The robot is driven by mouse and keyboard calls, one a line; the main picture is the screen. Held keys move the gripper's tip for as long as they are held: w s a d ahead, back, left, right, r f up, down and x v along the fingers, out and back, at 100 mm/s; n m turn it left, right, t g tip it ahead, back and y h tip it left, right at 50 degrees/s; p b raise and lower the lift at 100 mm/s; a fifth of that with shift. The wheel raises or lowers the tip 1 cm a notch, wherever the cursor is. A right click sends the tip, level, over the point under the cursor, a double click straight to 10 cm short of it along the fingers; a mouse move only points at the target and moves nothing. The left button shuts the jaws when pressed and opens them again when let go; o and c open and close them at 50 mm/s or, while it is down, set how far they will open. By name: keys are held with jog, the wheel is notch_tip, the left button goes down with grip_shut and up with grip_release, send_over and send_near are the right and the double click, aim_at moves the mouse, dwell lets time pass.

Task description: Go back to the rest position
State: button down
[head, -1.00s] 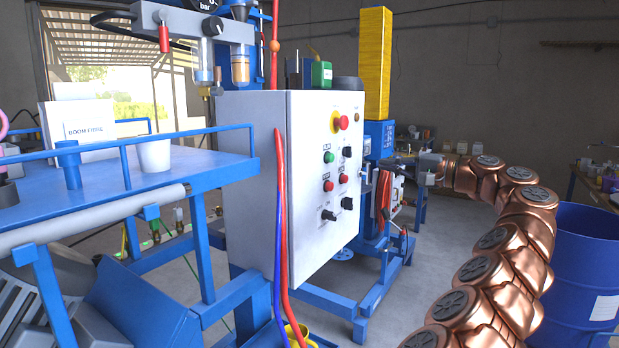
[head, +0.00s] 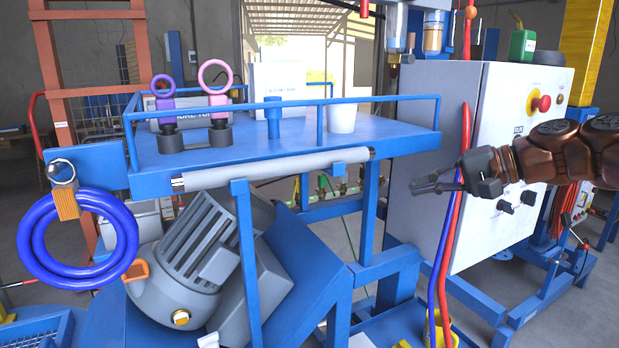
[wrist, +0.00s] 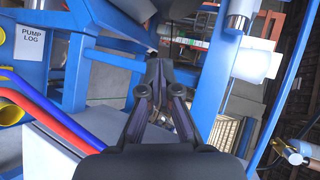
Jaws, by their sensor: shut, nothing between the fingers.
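My gripper (head: 437,183) is at the right of the head view, at the end of my copper-coloured arm. It points left, in front of the white control box (head: 425,145) and near the red and blue hoses. Its fingers are together and hold nothing. In the wrist view my gripper (wrist: 155,68) points ahead at blue frame bars, with its fingertips close together. No contact with the box or hoses can be made out.
A blue railed shelf (head: 285,140) holds a white cup (head: 341,115) and two ring-topped pieces. Red and blue hoses (wrist: 62,118) run close to my gripper. A coiled blue hose (head: 35,235) hangs at left. A grey motor (head: 190,260) sits below the shelf.

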jog(key=s+a+f+n+g+h, duration=0.45)
jog(key=s+a+f, duration=0.75)
jog(key=s+f, duration=0.35)
jog(key=s+d+f+g+h, duration=0.1)
jog(key=s+d+f+h, duration=0.2)
jog(key=s+f, duration=0.4)
jog(key=s+d+f+g+h, duration=0.2)
jog(key=s+d+f+h, duration=0.2)
jog(key=s, duration=0.8)
notch_tip(320, 180, down, 3)
jog(key=shift+s+d+n, duration=0.25)
jog(key=shift+d+n, duration=0.1)
jog(key=shift+d, duration=0.7)
jog(key=shift+a+g, duration=0.1)
jog(key=shift+g, duration=0.15)
